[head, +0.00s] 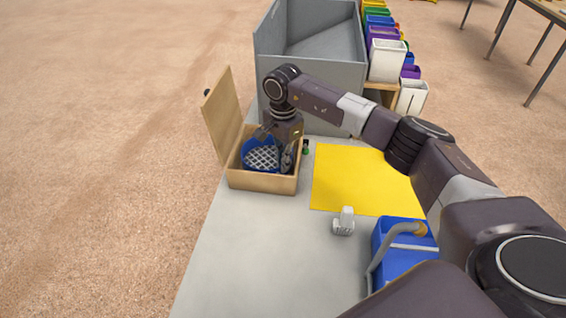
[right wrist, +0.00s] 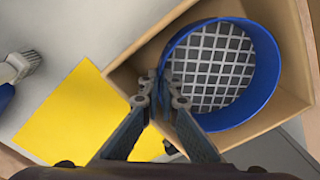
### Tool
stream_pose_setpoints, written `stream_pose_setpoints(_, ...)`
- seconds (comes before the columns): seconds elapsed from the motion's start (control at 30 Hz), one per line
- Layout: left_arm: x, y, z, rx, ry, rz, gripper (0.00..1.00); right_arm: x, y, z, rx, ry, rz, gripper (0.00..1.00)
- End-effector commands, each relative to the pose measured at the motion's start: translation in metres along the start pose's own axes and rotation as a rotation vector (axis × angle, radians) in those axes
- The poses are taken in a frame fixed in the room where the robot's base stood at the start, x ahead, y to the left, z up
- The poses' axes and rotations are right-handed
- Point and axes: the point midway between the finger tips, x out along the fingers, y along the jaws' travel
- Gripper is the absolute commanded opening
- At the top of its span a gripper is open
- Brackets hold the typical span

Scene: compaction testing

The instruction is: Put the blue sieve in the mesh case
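The blue sieve (head: 262,156) with a grey grid mesh is inside the open wooden mesh case (head: 262,182). Its lid (head: 222,115) stands up on the left. My right gripper (head: 275,143) reaches down into the case at the sieve's edge. In the right wrist view, the sieve (right wrist: 266,75) lies within the case's walls (right wrist: 300,45), and my gripper's fingertips (right wrist: 160,80) are closed together with the sieve's rim between them. Whether the sieve rests on the case floor is hard to tell. My left gripper is not in view.
A yellow mat (head: 350,180) lies right of the case. A small white brush (head: 344,222) and a blue container (head: 400,262) with a grey curved handle are nearer. A large grey bin (head: 310,75) stands behind, with coloured bins (head: 386,60) beside it.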

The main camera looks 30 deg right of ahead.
Motion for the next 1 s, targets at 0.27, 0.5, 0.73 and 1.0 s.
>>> stream_pose_setpoints(0.27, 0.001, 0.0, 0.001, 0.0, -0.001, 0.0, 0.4, 0.0, 0.0, 0.0, 0.0, 0.0, -0.001, 0.25)
stream_pose_setpoints(0.5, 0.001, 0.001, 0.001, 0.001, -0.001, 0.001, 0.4, 0.001, 0.001, 0.0, 0.0, 0.0, 0.002, 0.25)
stream_pose_setpoints(0.73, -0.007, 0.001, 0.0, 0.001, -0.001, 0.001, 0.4, -0.012, 0.0, 0.0, 0.0, 0.001, 0.0, 0.25)
stream_pose_setpoints(1.0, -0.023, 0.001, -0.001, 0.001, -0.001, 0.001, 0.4, -0.04, 0.0, 0.0, 0.0, 0.0, 0.0, 0.25)
